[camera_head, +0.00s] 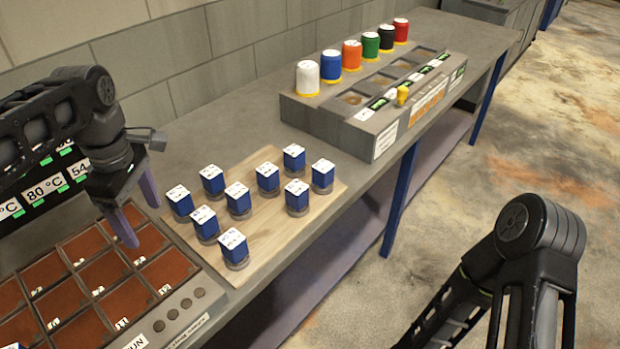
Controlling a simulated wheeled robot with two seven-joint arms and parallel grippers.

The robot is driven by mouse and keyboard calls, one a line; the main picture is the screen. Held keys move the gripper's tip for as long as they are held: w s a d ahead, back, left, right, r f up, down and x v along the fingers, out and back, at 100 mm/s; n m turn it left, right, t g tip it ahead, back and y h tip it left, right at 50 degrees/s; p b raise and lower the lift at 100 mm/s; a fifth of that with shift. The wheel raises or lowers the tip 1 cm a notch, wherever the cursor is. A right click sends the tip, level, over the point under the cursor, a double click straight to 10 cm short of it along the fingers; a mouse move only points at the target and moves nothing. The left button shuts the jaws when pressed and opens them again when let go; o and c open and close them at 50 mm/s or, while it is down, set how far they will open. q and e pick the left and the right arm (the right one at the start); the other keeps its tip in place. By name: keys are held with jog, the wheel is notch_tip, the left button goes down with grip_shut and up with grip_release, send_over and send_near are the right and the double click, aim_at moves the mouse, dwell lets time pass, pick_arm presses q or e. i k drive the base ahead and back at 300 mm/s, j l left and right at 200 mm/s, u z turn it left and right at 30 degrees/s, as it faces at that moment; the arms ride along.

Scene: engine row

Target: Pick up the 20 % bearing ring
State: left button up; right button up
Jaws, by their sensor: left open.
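Several blue blocks with white printed tops stand on a wooden board (262,228). Some, such as the front block (234,247), show a grey round base. The print on the tops is too small to read, so I cannot tell which one is the 20 % bearing ring. My left gripper (144,225) is open and empty, its purple fingers above a tray of reddish-brown compartments (150,240), left of the board and apart from the blocks. My right arm shows at the lower right, but its gripper is out of view.
A grey stand (345,128) farther along the bench carries a row of coloured cylinders, including a white one (308,78) and a red one (401,31). A black panel with temperature labels (47,190) is at the left. Bare bench lies behind the board.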

aim_at(323, 172)
jog(key=i+l, duration=0.3)
jog(key=l, duration=0.2)
jog(key=i+l, duration=0.35)
jog(key=l, duration=0.15)
jog(key=i+l+z, duration=0.1)
jog(key=i+l, duration=0.2)
jog(key=l, duration=0.2)
